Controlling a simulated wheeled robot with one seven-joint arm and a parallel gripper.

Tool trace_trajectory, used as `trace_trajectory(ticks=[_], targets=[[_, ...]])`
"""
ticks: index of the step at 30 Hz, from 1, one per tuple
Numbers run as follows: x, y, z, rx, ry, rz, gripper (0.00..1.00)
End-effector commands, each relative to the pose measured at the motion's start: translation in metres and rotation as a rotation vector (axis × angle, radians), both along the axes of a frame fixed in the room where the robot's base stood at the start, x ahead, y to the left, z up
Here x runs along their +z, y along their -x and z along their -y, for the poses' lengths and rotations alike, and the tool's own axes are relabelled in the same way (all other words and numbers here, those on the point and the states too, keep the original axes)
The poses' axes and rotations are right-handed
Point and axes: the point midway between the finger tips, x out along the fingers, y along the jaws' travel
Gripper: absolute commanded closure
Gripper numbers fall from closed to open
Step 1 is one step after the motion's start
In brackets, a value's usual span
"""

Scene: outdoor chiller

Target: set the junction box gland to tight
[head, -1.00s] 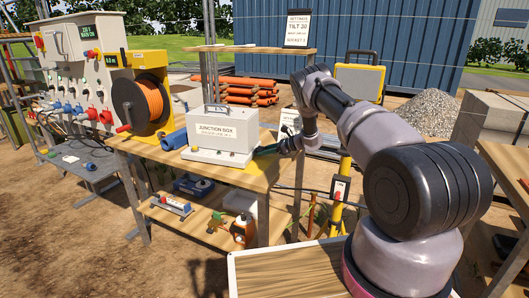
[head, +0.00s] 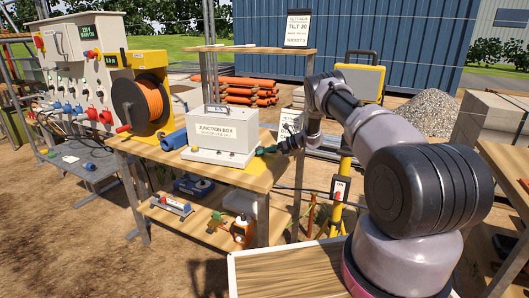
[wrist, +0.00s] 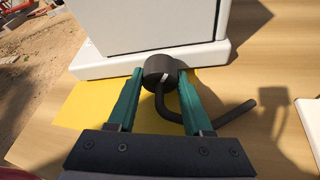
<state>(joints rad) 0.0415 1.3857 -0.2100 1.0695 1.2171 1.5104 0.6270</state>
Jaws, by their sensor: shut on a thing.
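The white junction box (head: 217,127) stands on its pale base on the wooden bench, its label facing me. In the wrist view the gland (wrist: 160,66) is a round black knob on the box's side, with a white mark on its front. A black bent cable (wrist: 190,112) comes out of it and curves right. My gripper (wrist: 161,76) has its two green fingers on either side of the gland, shut on it. In the head view my gripper (head: 266,150) is at the box's lower right side, and the gland is too small to make out.
A yellow sheet (wrist: 78,108) lies under the box on the bench (head: 245,181). A sign (head: 298,29) reading "TILT 30" stands on the shelf above.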

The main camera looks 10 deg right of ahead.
Motion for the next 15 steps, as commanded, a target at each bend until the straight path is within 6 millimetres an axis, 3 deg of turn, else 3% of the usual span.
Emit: trace_trajectory(ticks=[3,4,6,15], targets=[[-0.0007,0.0003,0.0006,-0.001,0.001,-0.001,1.0],[-0.0007,0.0003,0.0006,-0.001,0.001,0.0,0.38],[-0.0006,0.0003,0.0006,-0.001,0.001,0.0,0.19],[0.0002,0.0004,0.0013,-0.001,0.0,0.0,0.19]])
